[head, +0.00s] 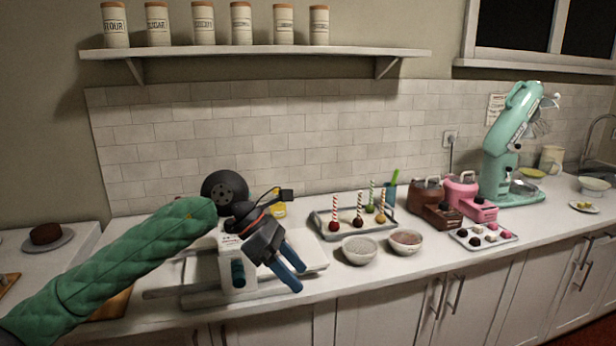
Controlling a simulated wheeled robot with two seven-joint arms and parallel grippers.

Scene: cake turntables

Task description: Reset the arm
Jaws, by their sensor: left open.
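My left gripper (286,270) hangs above the counter near its front edge, at the end of my arm in its green quilted sleeve. Its two blue-tipped fingers are apart, with nothing seen between them. It points down and to the right, in front of a white appliance (232,270) that it partly hides. My right gripper is not in view.
Behind and right of the gripper, a tray (330,234) holds cake pops. Two bowls (360,250) (405,242) stand near the counter's front. Farther right are brown and pink machines (468,190), a sweets tray (510,236) and a teal mixer (498,165). A shelf (260,51) hangs above.

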